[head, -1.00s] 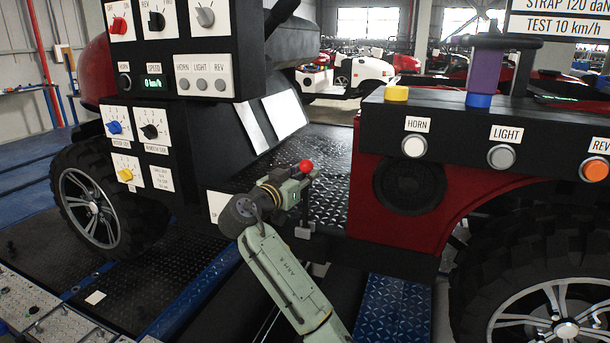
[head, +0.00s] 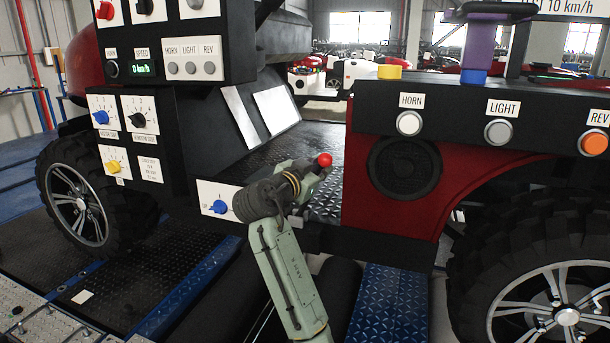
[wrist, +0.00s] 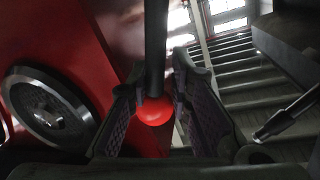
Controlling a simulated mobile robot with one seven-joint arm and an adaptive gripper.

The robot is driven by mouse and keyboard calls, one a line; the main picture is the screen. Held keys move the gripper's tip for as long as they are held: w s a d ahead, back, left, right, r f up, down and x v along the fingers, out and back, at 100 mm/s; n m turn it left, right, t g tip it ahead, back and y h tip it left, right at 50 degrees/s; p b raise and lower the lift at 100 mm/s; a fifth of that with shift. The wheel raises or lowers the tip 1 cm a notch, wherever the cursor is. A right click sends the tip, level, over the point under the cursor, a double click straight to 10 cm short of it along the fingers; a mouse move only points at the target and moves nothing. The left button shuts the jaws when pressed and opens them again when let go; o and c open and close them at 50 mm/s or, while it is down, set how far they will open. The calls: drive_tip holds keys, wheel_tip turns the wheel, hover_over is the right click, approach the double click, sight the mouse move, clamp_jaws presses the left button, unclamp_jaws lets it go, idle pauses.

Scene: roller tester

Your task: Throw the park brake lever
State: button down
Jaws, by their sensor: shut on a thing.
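The lever is a dark rod (wrist: 156,45) with a red ball knob (wrist: 155,110), between the two fingers of my gripper (wrist: 160,72) in the wrist view. My gripper is shut on the lever, with the ball showing between the finger pads. In the head view the red knob (head: 324,159) stands out just above my gripper (head: 314,172), over the footplate of the red vehicle. My gripper hides most of the rod and its base there. No park brake label is readable.
A red panel with a round black speaker (head: 404,167) is close on the right, under the horn button (head: 409,123). A black control column (head: 150,110) with dials stands left. A blue dial (head: 220,207) is just left of my wrist. The footplate (head: 290,150) behind is clear.

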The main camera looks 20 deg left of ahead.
drive_tip(key=shift+d+f+m, duration=0.15)
drive_tip(key=shift+d+m, duration=0.25)
drive_tip(key=shift+d, duration=0.4)
drive_tip(key=c, duration=1.2)
unclamp_jaws()
drive_tip(key=shift+s+d+r, duration=0.1)
drive_tip(key=shift+r, duration=0.1)
drive_tip(key=shift+f, duration=0.1)
drive_tip(key=shift+s+a, duration=0.2)
drive_tip(key=shift+s, duration=0.15)
drive_tip(key=v, duration=1.1)
drive_tip(key=shift+s+d, duration=0.15)
